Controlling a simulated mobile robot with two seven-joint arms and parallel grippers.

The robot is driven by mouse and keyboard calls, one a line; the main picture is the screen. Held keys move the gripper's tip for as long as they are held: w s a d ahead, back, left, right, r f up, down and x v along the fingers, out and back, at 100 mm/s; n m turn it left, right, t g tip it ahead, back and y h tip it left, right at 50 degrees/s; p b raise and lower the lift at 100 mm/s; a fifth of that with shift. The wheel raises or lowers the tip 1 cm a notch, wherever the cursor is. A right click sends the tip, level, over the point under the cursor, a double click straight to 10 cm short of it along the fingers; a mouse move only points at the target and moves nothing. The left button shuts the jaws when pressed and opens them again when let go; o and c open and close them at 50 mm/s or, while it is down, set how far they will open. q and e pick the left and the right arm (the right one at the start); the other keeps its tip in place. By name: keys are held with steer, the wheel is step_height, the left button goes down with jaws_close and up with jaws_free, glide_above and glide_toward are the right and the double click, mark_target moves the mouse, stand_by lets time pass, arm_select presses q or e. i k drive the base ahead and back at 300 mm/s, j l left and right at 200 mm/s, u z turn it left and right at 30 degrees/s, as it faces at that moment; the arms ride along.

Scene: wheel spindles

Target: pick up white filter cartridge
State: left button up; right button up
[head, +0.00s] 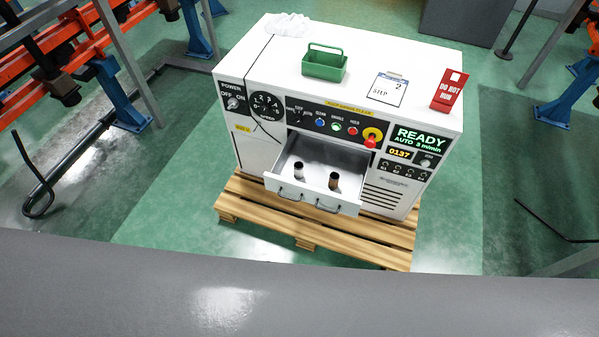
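I cannot make out a white filter cartridge in the head view. A white machine cabinet (400,60) stands ahead with its drawer (315,162) pulled open. Two small dark brown, upright cylinder-like things, one on the left (299,170) and one on the right (333,182), stand apart inside the drawer. They are too small to identify. Neither of my grippers is in view.
On the cabinet top are a crumpled white cloth (287,25), a green caddy (325,65), a step card (387,90) and a red "DO NOT RUN" sign (449,91). The cabinet stands on a wooden pallet (306,240). Green floor (170,190) lies open on the left.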

mark_target(298, 166)
steer(key=i+l+u, duration=0.3)
steer(key=l, duration=0.3)
steer(key=i+l+u, duration=0.3)
steer(key=l, duration=0.4)
steer(key=i, duration=0.1)
